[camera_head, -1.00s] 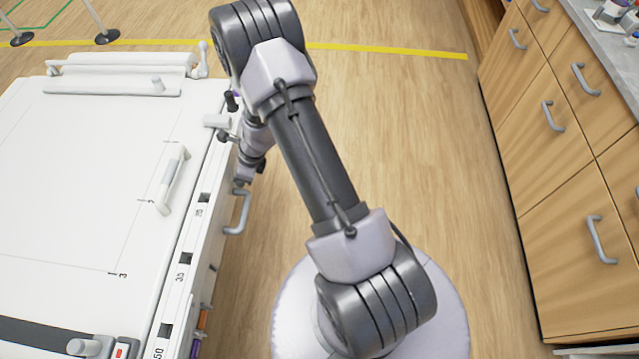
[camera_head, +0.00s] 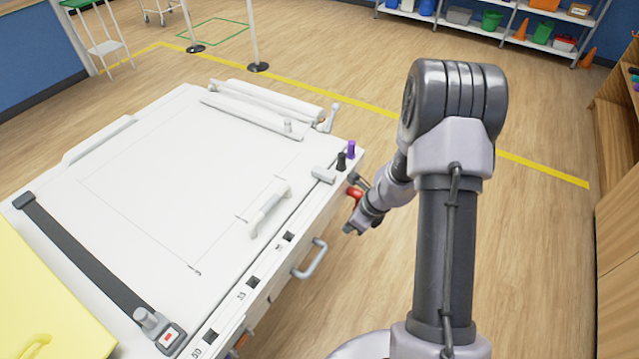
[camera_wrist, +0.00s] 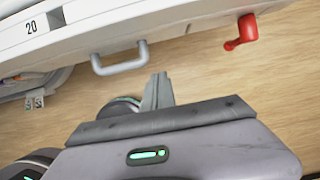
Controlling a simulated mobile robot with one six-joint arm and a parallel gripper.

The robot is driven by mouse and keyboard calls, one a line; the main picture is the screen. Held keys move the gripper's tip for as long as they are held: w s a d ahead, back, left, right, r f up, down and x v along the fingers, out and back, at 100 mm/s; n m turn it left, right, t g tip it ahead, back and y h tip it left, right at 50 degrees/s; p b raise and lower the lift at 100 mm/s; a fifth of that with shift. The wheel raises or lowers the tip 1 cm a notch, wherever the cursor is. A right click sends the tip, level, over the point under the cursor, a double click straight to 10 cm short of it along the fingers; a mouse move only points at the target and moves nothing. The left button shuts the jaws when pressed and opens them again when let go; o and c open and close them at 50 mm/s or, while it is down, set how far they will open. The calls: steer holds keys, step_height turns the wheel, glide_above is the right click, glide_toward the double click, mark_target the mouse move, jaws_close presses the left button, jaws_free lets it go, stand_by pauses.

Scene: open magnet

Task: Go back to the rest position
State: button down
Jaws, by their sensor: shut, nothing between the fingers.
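My gripper (camera_head: 354,226) hangs off the right side of the long white table (camera_head: 130,170), apart from it, over the wooden floor. In the wrist view the fingers (camera_wrist: 158,92) are closed together and hold nothing. My arm is bent, with its elbow high at the right of the head view. A red lever (camera_head: 355,193) on the table's side is close behind my gripper; it also shows in the wrist view (camera_wrist: 241,32). A grey bar handle (camera_head: 312,260) is on the same side; the wrist view shows it left of the fingers (camera_wrist: 120,60).
On the tabletop are a white handle (camera_head: 268,212), a dark strap (camera_head: 85,265) and black and purple knobs (camera_head: 351,149). A yellow panel (camera_head: 40,300) is at the lower left. Posts (camera_head: 252,35) and shelves (camera_head: 490,25) stand at the back. Floor right of the table is clear.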

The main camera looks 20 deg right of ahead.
steer(key=s+a+r+n+t+b, duration=0.1)
steer(key=a+r+n, duration=0.4)
steer(key=r, duration=0.5)
steer(key=s+a+r+n+b, duration=0.1)
steer(key=a+r+n, duration=0.4)
steer(key=r, duration=0.5)
steer(key=s+a+r+n, duration=0.1)
steer(key=s+r+n, duration=0.2)
steer(key=s, duration=0.3)
steer(key=s+a+r+n+t+b, duration=0.1)
steer(key=s+a+r+n, duration=0.1)
steer(key=s+n, duration=0.4)
steer(key=s+a+r+n, duration=0.1)
steer(key=s+r+n, duration=0.3)
steer(key=s, duration=0.3)
steer(key=shift+s+a+r+h, duration=0.25)
steer(key=shift+a+r+h, duration=0.05)
steer(key=shift+r+h, duration=0.1)
